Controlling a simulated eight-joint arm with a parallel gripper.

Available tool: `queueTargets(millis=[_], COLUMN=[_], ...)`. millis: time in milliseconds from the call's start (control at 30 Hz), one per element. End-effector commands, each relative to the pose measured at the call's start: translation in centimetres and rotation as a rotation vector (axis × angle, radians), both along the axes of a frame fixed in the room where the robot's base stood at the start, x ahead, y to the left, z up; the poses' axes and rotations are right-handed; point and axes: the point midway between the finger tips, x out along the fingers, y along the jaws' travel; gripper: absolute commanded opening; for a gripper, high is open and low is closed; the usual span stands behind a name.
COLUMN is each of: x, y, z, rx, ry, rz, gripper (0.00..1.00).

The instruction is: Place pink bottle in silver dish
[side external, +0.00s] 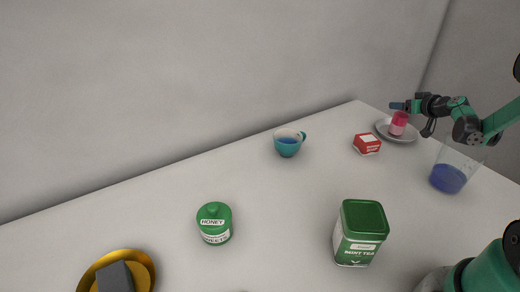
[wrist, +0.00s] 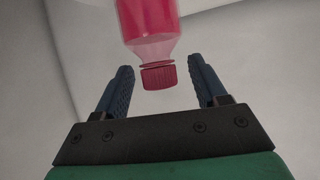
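The pink bottle (side external: 398,124) appears upright on the silver dish (side external: 383,130) at the far right end of the counter in the side view. My gripper (side external: 412,116) is right at the bottle's top, partly in front of it. In the wrist view, the bottle's red cap (wrist: 158,77) points toward the gripper's palm. The open blue fingers (wrist: 162,88) stand on either side of the cap, with clear gaps on both sides. The bottle's lower end is out of the wrist view.
A red and white box (side external: 367,144) lies left of the dish. A clear beaker with blue liquid (side external: 448,178) stands below my arm.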

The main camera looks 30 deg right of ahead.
Motion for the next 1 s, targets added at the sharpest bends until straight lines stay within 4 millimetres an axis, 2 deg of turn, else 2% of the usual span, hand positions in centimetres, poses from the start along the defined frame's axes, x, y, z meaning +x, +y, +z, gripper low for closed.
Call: queueTargets(millis=[167,367,600,833,933,967,1000], x=[-0.1,-2.6,-2.5,-2.4,-1.5,-1.0,-0.5], y=[0.0,1.0,1.0,1.3,3.6,4.9,7.1], z=[0.4,1.6,6.1,8.4,9.1,9.3,9.6], rx=[0.000,0.001,0.000,0.003,0.023,0.032,0.050], ry=[0.000,0.001,0.001,0.003,0.024,0.038,0.060], rz=[0.000,-0.003,0.000,0.005,0.040,0.059,0.090], gripper=[0.65,0.65,0.65,0.65,0.65,0.65,0.65])
